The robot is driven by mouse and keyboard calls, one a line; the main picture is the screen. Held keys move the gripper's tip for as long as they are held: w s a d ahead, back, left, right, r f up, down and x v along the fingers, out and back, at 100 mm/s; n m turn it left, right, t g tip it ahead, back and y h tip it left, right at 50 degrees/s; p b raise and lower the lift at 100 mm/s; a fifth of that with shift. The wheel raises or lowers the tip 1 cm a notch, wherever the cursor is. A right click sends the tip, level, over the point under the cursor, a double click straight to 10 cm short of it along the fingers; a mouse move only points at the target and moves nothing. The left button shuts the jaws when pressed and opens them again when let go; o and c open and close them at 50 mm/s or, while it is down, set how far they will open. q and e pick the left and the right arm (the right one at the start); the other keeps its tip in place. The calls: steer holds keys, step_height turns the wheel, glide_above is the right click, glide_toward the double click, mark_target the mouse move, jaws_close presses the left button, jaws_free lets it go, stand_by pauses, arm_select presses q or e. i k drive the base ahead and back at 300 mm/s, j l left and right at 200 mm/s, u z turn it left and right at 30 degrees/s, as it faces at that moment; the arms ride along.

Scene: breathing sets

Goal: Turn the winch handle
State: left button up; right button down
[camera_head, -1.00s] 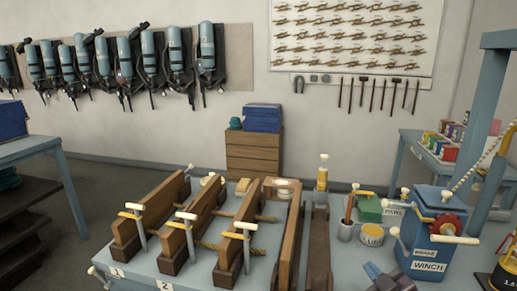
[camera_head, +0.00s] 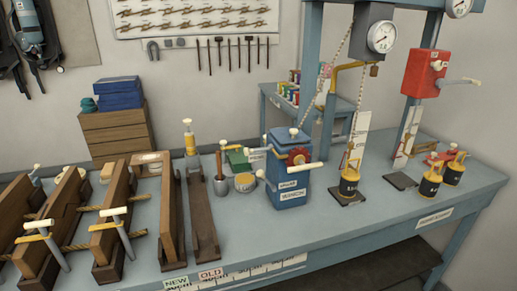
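The blue winch box (camera_head: 288,190) stands on the workbench near the middle of the picture, with a "WINCH" label on its front. A red toothed wheel (camera_head: 297,157) sits on its upper front. A white handle (camera_head: 308,166) sticks out to the right just below the wheel. A second white-tipped lever (camera_head: 262,173) is at its left side, and a white knob (camera_head: 294,132) is on top. A pale rope or chain (camera_head: 316,105) runs from the winch up to the blue frame. Neither of my grippers is in view.
Wooden clamping stands (camera_head: 110,238) with rope fill the bench's left. A yellow tin (camera_head: 245,183) and a green box (camera_head: 238,161) stand left of the winch. A black-and-yellow weight (camera_head: 349,184) is right of it. Bare bench (camera_head: 350,225) lies in front of the winch.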

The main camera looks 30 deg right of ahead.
mark_target(297, 159)
steer(key=z, duration=1.2)
